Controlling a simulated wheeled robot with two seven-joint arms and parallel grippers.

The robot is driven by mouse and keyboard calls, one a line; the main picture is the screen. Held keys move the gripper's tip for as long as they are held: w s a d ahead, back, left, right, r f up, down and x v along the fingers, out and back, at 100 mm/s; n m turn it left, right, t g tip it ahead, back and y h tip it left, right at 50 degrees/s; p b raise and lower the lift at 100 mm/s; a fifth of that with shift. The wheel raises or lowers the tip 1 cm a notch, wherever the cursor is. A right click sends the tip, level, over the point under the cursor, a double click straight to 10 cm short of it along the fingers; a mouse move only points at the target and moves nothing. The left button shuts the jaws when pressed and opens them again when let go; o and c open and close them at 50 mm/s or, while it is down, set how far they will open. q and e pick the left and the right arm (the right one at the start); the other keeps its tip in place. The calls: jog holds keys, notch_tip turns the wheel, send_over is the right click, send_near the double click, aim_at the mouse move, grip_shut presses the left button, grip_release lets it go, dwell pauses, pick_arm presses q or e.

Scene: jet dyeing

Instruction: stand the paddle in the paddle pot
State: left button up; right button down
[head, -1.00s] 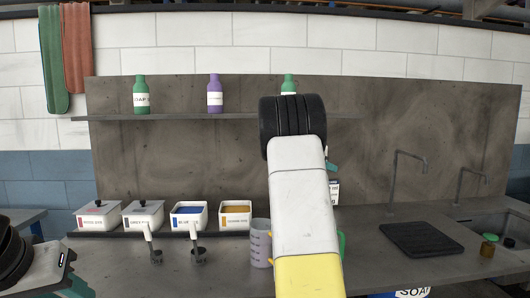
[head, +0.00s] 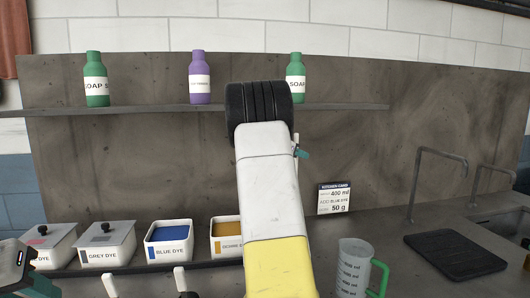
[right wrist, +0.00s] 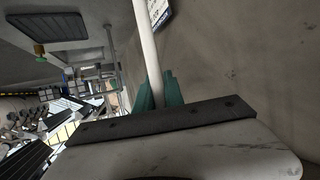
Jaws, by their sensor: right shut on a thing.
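My right gripper (right wrist: 160,92) is shut on a white rod, which looks like the paddle's handle (right wrist: 147,45). The rod runs up out of the top of the right wrist view; its far end is out of sight. In the head view my right arm hides most of this gripper, and only a teal finger part (head: 301,152) shows beside the arm, in front of the grey back panel. No paddle pot can be made out in either view. A little of my left gripper (head: 30,280) shows at the lower left edge; its fingers are not clear.
A clear measuring jug (head: 353,270) with a green handle stands right of my arm. A recipe card (head: 333,198) is behind it. Dye boxes (head: 168,242) line the left; bottles (head: 200,80) stand on the shelf. A dark mat (head: 455,256) lies near the taps (head: 437,152).

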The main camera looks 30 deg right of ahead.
jog(key=shift+w, duration=0.15)
notch_tip(320, 180, down, 12)
dwell(1.2)
jog(key=shift+a, duration=0.1)
dwell(0.6)
jog(key=shift+f, duration=1.4)
jog(key=c, duration=1.4)
grip_release()
jog(key=shift+o, duration=0.2)
